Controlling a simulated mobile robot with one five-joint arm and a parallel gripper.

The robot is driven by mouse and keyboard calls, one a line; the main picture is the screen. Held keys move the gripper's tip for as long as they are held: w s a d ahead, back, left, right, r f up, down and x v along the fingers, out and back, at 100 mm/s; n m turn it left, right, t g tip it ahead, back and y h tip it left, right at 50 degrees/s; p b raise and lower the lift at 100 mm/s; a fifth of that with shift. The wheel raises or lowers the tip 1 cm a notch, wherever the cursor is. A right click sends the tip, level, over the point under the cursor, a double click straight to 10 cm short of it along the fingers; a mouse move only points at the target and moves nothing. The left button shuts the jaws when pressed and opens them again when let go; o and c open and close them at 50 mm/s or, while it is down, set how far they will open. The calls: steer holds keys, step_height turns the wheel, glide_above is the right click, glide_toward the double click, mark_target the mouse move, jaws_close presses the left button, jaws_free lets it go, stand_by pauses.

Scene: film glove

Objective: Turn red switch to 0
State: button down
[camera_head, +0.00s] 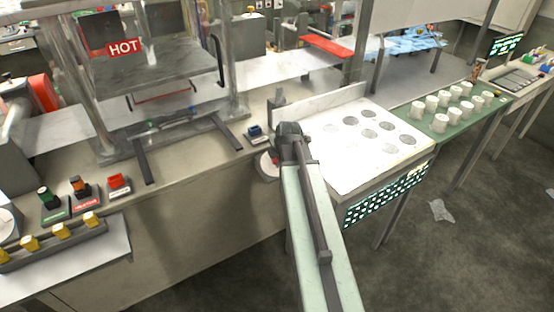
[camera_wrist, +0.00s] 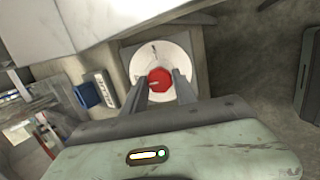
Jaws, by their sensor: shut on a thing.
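The red switch (camera_wrist: 160,80) is a small red knob at the centre of a round white dial (camera_wrist: 174,58) in the wrist view. My gripper (camera_wrist: 163,84) has one finger on each side of the knob, shut on it. Markings on the dial are too small to read. In the head view my arm reaches to the counter's right end, and the dial (camera_head: 267,166) shows partly beside it. The knob and fingertips are hidden there behind my arm.
A blue switch (camera_head: 255,131) stands on the counter left of my arm. A white plate with grey round spots (camera_head: 345,170) is close on the right. A press with a HOT sign (camera_head: 124,47) stands at the left.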

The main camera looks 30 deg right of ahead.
stand_by(0.4)
steer(key=c, duration=1)
jaws_free()
steer(key=p+v, duration=0.6)
steer(key=v, duration=0.1)
steer(key=shift+s+r+p, duration=0.2)
steer(key=shift+r+p, duration=0.1)
steer(key=shift+r, duration=0.05)
steer(key=shift+a, duration=0.1)
